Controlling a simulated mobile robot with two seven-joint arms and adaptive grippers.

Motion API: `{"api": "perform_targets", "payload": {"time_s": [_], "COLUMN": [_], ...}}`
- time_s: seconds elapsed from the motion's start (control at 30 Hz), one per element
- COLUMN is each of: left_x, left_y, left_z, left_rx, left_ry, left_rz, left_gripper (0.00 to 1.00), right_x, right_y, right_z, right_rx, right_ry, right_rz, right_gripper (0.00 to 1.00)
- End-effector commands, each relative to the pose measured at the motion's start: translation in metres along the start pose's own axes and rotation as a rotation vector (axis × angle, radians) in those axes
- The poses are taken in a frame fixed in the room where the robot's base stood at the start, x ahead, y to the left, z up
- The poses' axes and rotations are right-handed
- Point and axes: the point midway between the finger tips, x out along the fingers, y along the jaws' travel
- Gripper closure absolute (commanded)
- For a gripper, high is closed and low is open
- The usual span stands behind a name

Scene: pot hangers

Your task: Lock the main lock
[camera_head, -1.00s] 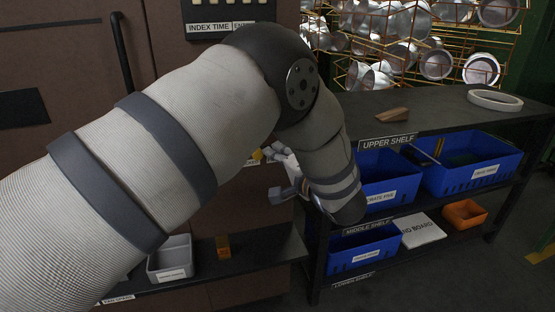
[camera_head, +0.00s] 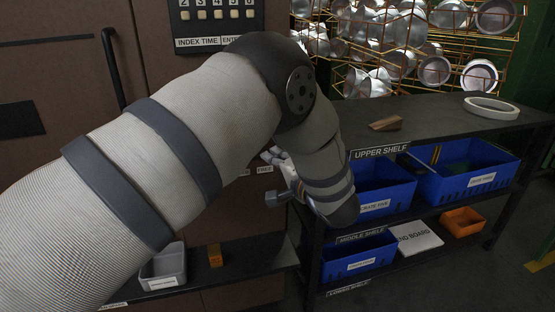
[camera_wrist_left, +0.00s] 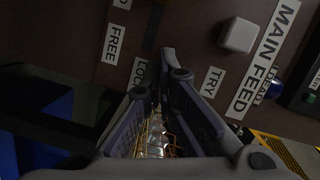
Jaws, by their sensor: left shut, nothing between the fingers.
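My left gripper (camera_head: 268,158) is up close to the brown cabinet front in the head view, beside a FREE label (camera_head: 265,169). In the left wrist view its fingers (camera_wrist_left: 163,75) are shut and empty, near the LOCK label (camera_wrist_left: 138,73). A FREE label (camera_wrist_left: 113,43) lies beyond it to the upper left. A dark narrow bar (camera_wrist_left: 152,28) shows between FREE and LOCK; I cannot tell whether it is the main lock's lever or whether the fingers touch it. My right gripper is not in view.
A pale square button (camera_wrist_left: 238,36) stands near the TRY label (camera_wrist_left: 212,81) and the MAIN FEED label. The cabinet has a keypad (camera_head: 217,14) and a black handle (camera_head: 115,70). A dark shelf unit (camera_head: 440,117) with blue crates stands close at right.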

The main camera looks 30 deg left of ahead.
Motion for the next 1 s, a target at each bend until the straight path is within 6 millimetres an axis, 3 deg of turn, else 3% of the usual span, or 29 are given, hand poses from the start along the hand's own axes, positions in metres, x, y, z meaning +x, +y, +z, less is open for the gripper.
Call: {"api": "perform_targets", "payload": {"time_s": [0.03, 0.2, 0.43, 0.6, 1.0], "left_x": [0.002, -0.045, -0.087, -0.098, -0.099], "left_y": [-0.007, -0.002, -0.002, -0.002, -0.002], "left_z": [0.001, 0.001, 0.001, 0.001, 0.001], "left_rx": [-0.005, 0.002, 0.001, 0.001, 0.001], "left_ry": [-0.001, 0.002, 0.001, -0.001, -0.001], "left_rz": [-0.003, 0.001, -0.001, -0.001, -0.001], "left_gripper": [1.00, 1.00, 1.00, 1.00, 1.00], "right_x": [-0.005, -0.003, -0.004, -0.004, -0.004], "right_y": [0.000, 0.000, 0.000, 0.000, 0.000], "right_z": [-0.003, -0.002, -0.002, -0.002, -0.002], "right_rx": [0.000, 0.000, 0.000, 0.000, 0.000], "right_ry": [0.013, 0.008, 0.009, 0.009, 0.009], "right_rz": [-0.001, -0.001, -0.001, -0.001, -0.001], "right_gripper": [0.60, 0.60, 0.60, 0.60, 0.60]}}
